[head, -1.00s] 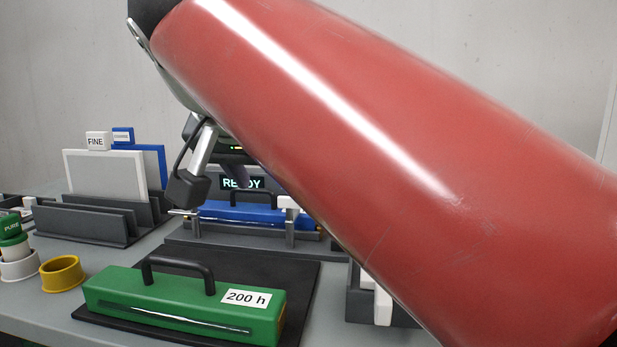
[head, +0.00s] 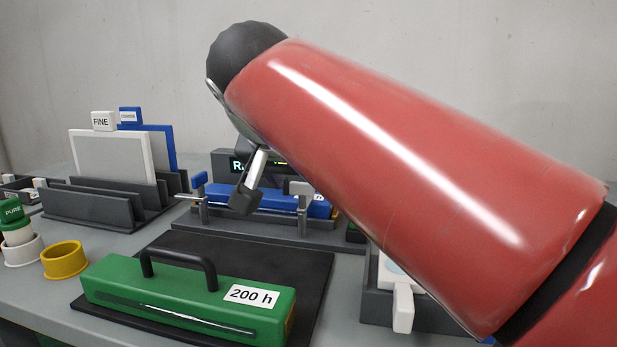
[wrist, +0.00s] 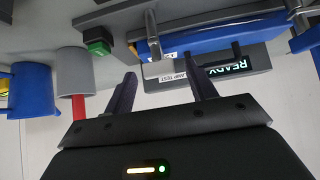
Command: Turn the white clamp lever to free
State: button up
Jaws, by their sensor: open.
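The white clamp lever (head: 299,187) sits on a grey post at the right end of the blue cartridge (head: 245,199) in the head view, partly behind my arm. In the wrist view, which is turned over, the white lever (wrist: 158,70) lies ahead, between the lines of my two fingertips. My gripper (wrist: 160,78) is open and empty; I cannot tell whether it touches the lever. In the head view most of the gripper is hidden behind my arm. A blue clamp lever (head: 199,180) stands at the left end of the cartridge; it shows in the wrist view (wrist: 305,39).
A READY display (wrist: 228,67) is behind the cartridge. A green block marked 200 h (head: 190,295) lies on a black mat in front. A rack with panels (head: 95,210) stands left. A green button (wrist: 98,42) and a blue mug (wrist: 32,90) show in the wrist view.

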jog(key=shift+c, duration=0.2)
jog(key=c, duration=0.9)
jog(key=shift+c, duration=0.2)
jog(key=shift+d+n, duration=0.1)
jog(key=shift+n, duration=0.2)
jog(key=n+y, duration=0.2)
jog(key=shift+d+n+b, duration=0.2)
jog(key=shift+n+b, duration=0.1)
jog(key=shift+b, duration=0.1)
jog(key=n+y, duration=0.2)
jog(key=n+g+y, duration=0.1)
jog(key=n+y, duration=0.1)
jog(key=n, duration=0.1)
jog(key=shift+w+d+g, duration=0.15)
jog(key=shift+d+g, duration=0.05)
jog(key=shift+g, duration=0.1)
jog(key=n+g+y, duration=0.1)
jog(key=n, duration=0.1)
jog(key=n+g+y, duration=0.1)
jog(key=n, duration=0.2)
jog(key=shift+w+d+g+y+p, duration=0.2)
jog(key=shift+g+y+p, duration=0.1)
jog(key=shift+y+p, duration=0.1)
jog(key=n+g+y, duration=0.1)
jog(key=n+g, duration=0.2)
jog(key=n, duration=0.1)
jog(key=shift+w+n, duration=0.15)
jog(key=shift+n, duration=0.15)
jog(key=shift+g, duration=0.4)
